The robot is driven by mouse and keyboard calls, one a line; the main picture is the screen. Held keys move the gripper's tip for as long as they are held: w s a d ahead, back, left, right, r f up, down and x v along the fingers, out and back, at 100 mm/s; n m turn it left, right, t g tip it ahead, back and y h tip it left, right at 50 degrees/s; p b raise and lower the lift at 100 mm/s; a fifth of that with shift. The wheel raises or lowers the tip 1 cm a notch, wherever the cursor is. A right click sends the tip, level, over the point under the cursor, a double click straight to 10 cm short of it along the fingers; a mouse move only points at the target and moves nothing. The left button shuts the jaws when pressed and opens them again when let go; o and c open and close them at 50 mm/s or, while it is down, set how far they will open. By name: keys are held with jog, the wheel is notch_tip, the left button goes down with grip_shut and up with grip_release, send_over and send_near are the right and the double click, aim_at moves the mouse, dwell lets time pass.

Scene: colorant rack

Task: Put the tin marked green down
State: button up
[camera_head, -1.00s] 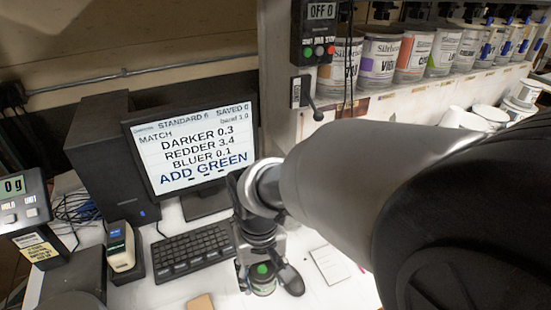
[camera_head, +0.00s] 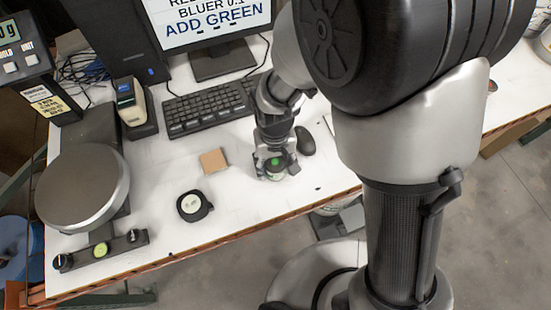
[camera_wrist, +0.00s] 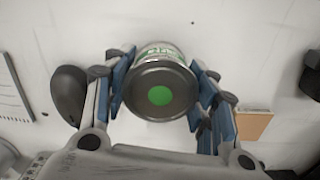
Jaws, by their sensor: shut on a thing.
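The tin marked green (camera_wrist: 160,92) is a small can with a dark grey lid, a green dot on the lid and a white and green label. In the wrist view it sits between the blue pads of my gripper (camera_wrist: 163,90), which is shut on its sides. In the head view my gripper (camera_head: 275,165) points down at the white table, near its front edge, with the tin (camera_head: 277,167) partly hidden by the fingers. I cannot tell whether the tin's base touches the table.
A black mouse (camera_head: 305,141) is close right of my gripper. The table (camera_head: 235,185) is bare between the block and tin.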

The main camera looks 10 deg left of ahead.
aim_at(275, 161)
jog(key=o, duration=1.1)
jog(key=shift+f, duration=0.2)
jog(key=shift+o, duration=0.2)
notch_tip(275, 161, up, 12)
jog(key=p, duration=0.3)
jog(key=shift+r+p, duration=0.2)
jog(key=shift+p, duration=0.1)
jog(key=s+d+r+m+t, duration=0.2)
jog(key=d+r, duration=0.9)
jog(key=d, duration=0.1)
jog(key=s+d+r+m+t, duration=0.2)
jog(key=s+d+r, duration=0.3)
jog(key=s+d, duration=0.2)
jog(key=shift+s+d+m+t, duration=0.3)
jog(key=shift+d+m, duration=0.1)
jog(key=shift+d, duration=0.5)
